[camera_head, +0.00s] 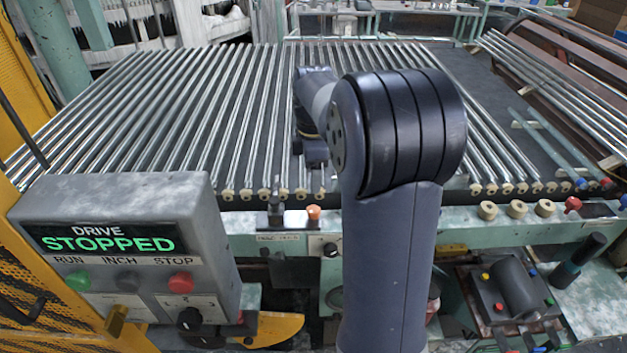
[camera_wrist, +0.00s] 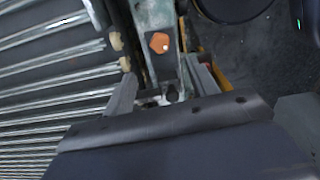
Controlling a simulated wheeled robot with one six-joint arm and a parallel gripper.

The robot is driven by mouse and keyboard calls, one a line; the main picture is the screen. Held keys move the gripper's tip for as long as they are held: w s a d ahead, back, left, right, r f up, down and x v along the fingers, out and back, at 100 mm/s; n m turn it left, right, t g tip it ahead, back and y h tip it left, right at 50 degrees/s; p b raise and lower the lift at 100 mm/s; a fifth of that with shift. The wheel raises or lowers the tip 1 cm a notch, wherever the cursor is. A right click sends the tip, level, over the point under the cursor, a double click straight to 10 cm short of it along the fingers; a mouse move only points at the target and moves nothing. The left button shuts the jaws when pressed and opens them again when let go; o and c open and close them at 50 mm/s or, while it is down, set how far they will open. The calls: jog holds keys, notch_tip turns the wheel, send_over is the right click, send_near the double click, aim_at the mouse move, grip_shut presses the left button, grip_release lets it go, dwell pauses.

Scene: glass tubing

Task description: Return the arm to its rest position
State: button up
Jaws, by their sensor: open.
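My arm rises through the middle of the head view, bent over the front edge of the tube bed (camera_head: 235,120). Its wrist end shows as dark parts just left of the big joint; the jaws are not clearly seen there. In the wrist view my gripper (camera_wrist: 160,72) is open, with its grey fingers apart and no held object visible between them. An orange knob (camera_wrist: 159,43) lies beyond the fingers; it also shows on the front rail in the head view (camera_head: 313,213). Tube ends with pale collars (camera_wrist: 115,40) are left of the fingers.
A grey control box (camera_head: 125,250) reading "DRIVE STOPPED" stands at the front left. A yellow guard (camera_head: 25,270) borders the left. Loose tubes (camera_head: 560,90) lie on a rack at the right. Pale rings (camera_head: 517,209) and a dark device (camera_head: 510,290) are at the front right.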

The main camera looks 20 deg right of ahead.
aim_at(314, 209)
jog(key=shift+f, duration=0.1)
notch_tip(314, 209, down, 11)
jog(key=shift+r+p, duration=0.15)
jog(key=shift+p, duration=0.2)
dwell(0.3)
jog(key=shift+r, duration=0.2)
